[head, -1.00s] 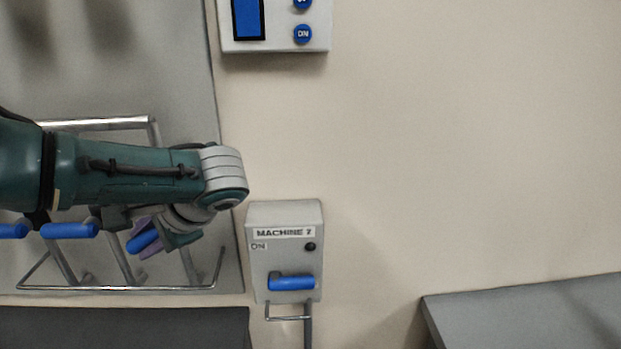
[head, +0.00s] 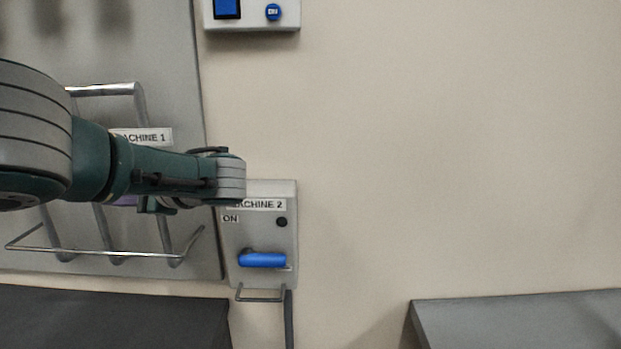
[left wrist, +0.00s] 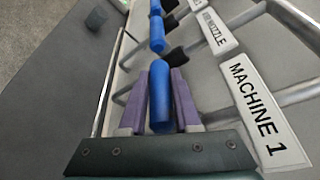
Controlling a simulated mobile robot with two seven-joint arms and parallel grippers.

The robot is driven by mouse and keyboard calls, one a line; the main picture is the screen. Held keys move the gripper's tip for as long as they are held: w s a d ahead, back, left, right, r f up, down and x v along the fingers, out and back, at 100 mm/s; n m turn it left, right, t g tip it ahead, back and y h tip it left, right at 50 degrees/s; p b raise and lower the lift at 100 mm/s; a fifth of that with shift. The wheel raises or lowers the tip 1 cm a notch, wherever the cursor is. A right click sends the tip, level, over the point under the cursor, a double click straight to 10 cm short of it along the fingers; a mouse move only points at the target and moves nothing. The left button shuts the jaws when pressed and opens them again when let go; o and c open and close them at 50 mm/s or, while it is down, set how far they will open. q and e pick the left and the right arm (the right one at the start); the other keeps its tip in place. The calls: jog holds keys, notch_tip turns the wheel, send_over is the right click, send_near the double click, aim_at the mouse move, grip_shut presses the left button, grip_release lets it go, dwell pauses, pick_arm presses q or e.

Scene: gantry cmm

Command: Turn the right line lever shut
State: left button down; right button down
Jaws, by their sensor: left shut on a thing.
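The right line lever has a blue handle, seen in the left wrist view (left wrist: 160,108) beside the MACHINE 1 label (left wrist: 262,112). My left gripper (left wrist: 159,78) has its purple fingers on either side of this handle and is shut on it. In the head view my left arm hides the lever, and only a bit of purple finger (head: 125,201) shows below the arm. Further blue handles (left wrist: 157,33) show beyond it in the left wrist view. My right gripper is not in view.
A wire guard rail (head: 95,251) stands out below the levers on the grey panel (head: 170,60). A MACHINE 2 box (head: 262,232) with a blue handle (head: 262,260) is right of the panel. A button box (head: 250,20) is above. Bare wall lies to the right.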

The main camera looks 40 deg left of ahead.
pick_arm(q)
jog(key=shift+w+f, duration=0.1)
jog(key=c, duration=0.6)
grip_release()
jog(key=v, duration=1)
